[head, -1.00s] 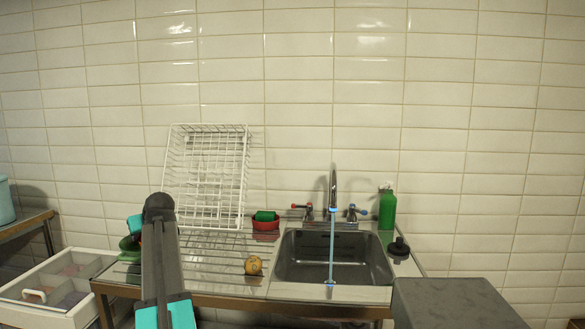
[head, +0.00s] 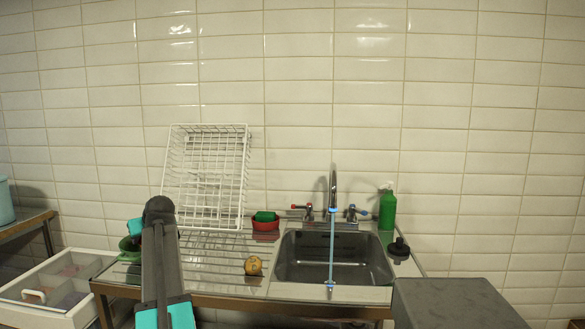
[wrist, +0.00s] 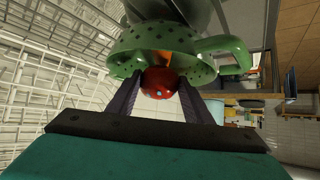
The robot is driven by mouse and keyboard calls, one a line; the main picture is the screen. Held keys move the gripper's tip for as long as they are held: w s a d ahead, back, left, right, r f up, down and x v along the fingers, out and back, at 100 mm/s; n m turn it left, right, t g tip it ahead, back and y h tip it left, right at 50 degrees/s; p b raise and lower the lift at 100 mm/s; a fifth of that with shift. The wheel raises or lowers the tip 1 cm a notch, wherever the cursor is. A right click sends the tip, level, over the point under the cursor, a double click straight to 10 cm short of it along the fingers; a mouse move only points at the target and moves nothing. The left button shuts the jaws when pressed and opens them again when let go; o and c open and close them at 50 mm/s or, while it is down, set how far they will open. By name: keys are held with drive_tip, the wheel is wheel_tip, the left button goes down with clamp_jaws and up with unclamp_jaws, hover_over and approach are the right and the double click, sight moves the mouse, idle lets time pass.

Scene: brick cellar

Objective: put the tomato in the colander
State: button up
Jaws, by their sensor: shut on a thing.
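A round red tomato (wrist: 160,80) is held between the two fingers of my gripper (wrist: 160,98) in the wrist view. The green colander (wrist: 185,40), with dark holes and a loop handle, is right beyond the tomato. I cannot tell whether the tomato touches it or is inside its rim. An orange thing shows just behind the tomato. In the head view the colander (head: 127,244) is on the left end of the drainboard, partly hidden by my arm. The fingers and the tomato are hidden there.
A white wire rack (head: 208,175) leans on the tiled wall behind the drainboard. A brown roundish item (head: 253,265) lies on the drainboard (head: 210,265).

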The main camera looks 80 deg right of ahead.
drive_tip(key=shift+f, duration=0.35)
idle(0.4)
drive_tip(key=o, duration=1.2)
drive_tip(key=shift+s, duration=0.1)
drive_tip(key=p+v, duration=0.1)
drive_tip(key=v, duration=1.2)
drive_tip(key=shift+s+a+r, duration=0.15)
drive_tip(key=shift+a+r, duration=0.1)
drive_tip(key=shift+r, duration=0.05)
drive_tip(key=shift+r, duration=0.1)
